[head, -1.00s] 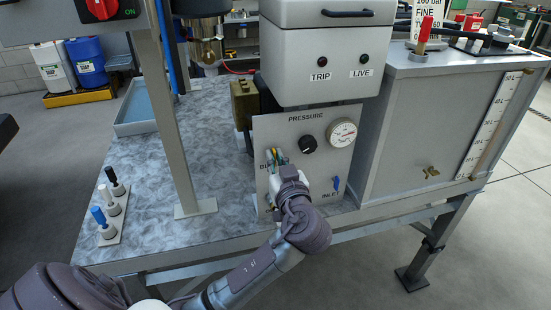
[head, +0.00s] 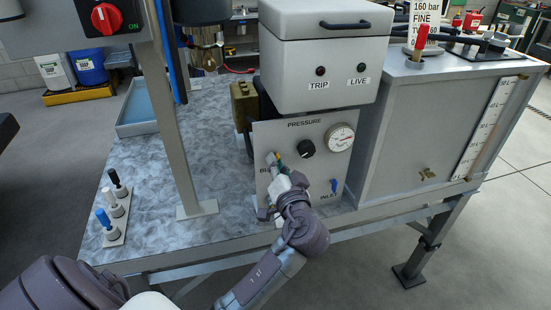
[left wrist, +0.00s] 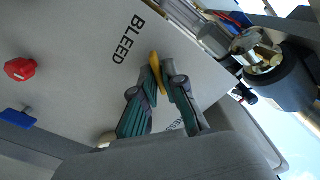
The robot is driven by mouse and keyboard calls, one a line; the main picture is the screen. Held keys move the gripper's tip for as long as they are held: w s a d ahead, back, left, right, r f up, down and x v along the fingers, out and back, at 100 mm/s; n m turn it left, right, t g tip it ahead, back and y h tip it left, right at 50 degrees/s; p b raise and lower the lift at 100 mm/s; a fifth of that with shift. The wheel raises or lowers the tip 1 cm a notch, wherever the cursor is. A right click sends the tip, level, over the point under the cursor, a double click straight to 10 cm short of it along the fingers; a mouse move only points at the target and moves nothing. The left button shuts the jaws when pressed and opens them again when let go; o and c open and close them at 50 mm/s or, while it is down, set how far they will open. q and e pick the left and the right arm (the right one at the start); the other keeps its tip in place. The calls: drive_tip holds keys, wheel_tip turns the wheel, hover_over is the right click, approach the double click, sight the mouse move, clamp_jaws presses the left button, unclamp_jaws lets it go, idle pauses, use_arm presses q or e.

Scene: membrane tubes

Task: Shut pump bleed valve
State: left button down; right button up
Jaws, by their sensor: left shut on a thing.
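The grey pump panel (head: 325,165) faces me under the white box, with a PRESSURE label at its top. In the left wrist view, a yellow bleed valve handle (left wrist: 154,60) stands beside the black BLEED label (left wrist: 127,38). My left gripper (left wrist: 161,78) is shut on this handle, its two green-padded fingers on either side of it. In the head view, my left gripper (head: 276,167) is at the panel's left side and covers most of the valve and part of its label. My right gripper is not in view.
A black knob (head: 306,148), a dial gauge (head: 340,137) and a blue INLET handle (head: 334,186) sit on the panel to the gripper's right. A grey post (head: 177,130) stands to the left. A grey tank (head: 420,125) is at right.

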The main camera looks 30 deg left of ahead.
use_arm(q)
drive_tip(key=shift+d+f+m+p, duration=0.1)
drive_tip(key=shift+m+p, duration=3.1)
drive_tip(key=shift+m, duration=1.9)
drive_tip(key=c, duration=1.3)
unclamp_jaws()
drive_tip(key=v, duration=1.2)
drive_tip(key=shift+f, duration=0.1)
